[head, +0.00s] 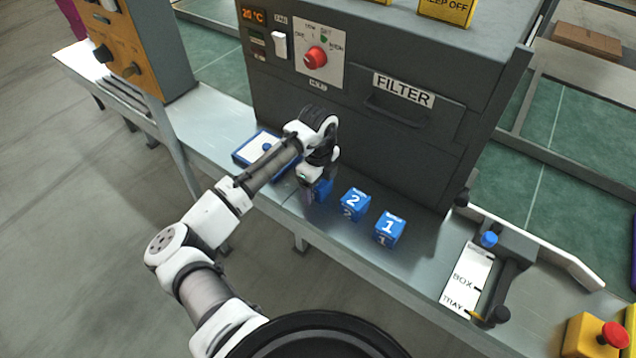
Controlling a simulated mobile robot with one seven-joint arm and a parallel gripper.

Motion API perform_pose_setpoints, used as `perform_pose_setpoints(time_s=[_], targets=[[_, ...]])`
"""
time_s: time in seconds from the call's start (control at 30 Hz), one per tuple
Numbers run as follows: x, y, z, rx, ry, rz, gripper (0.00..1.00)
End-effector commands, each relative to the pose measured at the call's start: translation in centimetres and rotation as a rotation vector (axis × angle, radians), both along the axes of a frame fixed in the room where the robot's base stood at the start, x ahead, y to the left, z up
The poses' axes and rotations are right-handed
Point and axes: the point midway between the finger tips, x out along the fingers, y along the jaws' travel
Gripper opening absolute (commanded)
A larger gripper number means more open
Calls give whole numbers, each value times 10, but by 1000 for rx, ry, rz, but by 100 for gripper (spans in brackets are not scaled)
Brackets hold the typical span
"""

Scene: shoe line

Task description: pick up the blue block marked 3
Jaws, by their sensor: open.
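Three blue blocks stand in a row on the metal ledge in the head view. The block marked 2 (354,204) and the block marked 1 (390,229) show their white numbers. The third blue block (325,186) is at the left end of the row, mostly covered by my gripper, and its number is hidden. My gripper (314,190) is open and points down right at this third block. I cannot tell whether the fingers are around it or just above it.
A dark machine with a FILTER drawer (412,112) rises close behind the blocks. A BOX TRAY switch panel (468,282) and a yellow box with a red button (592,340) are to the right.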

Motion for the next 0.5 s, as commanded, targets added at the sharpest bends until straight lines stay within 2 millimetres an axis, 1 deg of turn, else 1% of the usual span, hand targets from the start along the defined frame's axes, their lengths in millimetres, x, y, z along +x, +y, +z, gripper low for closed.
perform_pose_setpoints(time_s=[0.17, 0.2, 0.5], targets=[[0, 0, -1, 0, 0, 0, 76], [0, 0, -1, 0, 0, 0, 75], [0, 0, 0, 1, -1, 0, 36]])
